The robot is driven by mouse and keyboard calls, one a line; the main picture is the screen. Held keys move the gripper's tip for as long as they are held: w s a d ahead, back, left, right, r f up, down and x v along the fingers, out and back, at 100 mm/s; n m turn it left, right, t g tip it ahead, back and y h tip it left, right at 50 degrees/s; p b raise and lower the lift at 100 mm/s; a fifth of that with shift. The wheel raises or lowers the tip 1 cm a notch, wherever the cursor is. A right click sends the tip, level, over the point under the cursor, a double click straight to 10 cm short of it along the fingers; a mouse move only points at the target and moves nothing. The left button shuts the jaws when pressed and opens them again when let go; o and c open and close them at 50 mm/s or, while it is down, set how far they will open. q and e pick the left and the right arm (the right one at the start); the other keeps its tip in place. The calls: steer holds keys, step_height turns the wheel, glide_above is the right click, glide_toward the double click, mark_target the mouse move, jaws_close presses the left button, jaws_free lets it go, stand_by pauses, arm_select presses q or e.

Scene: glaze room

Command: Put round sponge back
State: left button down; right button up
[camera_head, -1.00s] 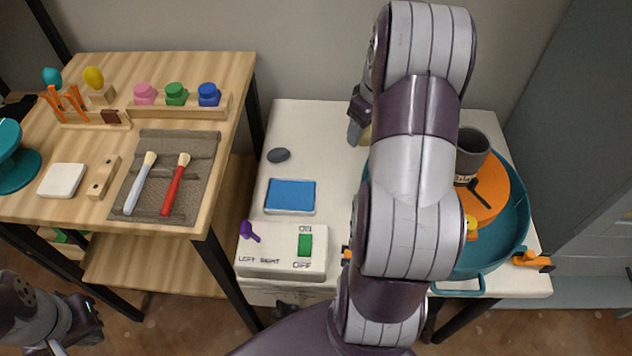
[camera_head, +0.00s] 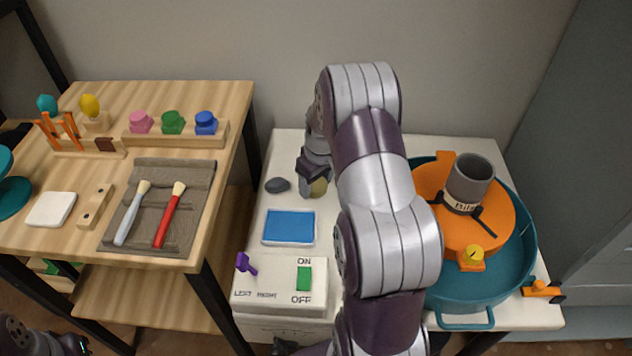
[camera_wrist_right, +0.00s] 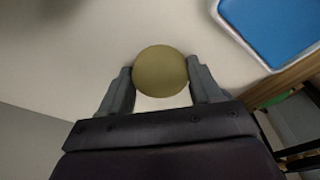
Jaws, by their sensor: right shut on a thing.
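The round sponge (camera_wrist_right: 161,71) is dull yellow and sits between the two fingers of my right gripper (camera_wrist_right: 160,84) in the wrist view. The gripper is shut on it. In the head view the right gripper (camera_head: 312,186) is over the white table, just right of a dark grey oval thing, and the sponge (camera_head: 319,188) shows only partly past the fingers. I cannot tell whether the sponge touches the table. My left gripper (camera_head: 72,345) is barely in view at the bottom left corner, and its fingers cannot be made out.
A blue pad in a white tray (camera_head: 263,240) lies in front of the dark oval thing (camera_head: 277,185). A switch box (camera_head: 270,293) is at the near edge. A teal basin (camera_head: 515,262) with an orange wheel and grey mug stands right. A wooden table (camera_head: 225,190) is left.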

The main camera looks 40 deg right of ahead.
mark_target(320, 187)
steer(key=o, duration=0.9)
steer(key=shift+f, duration=0.1)
steer(key=shift+o, duration=0.2)
step_height(320, 187, up, 12)
steer(key=s+p, duration=0.1)
steer(key=p, duration=0.1)
steer(key=shift+s, duration=0.4)
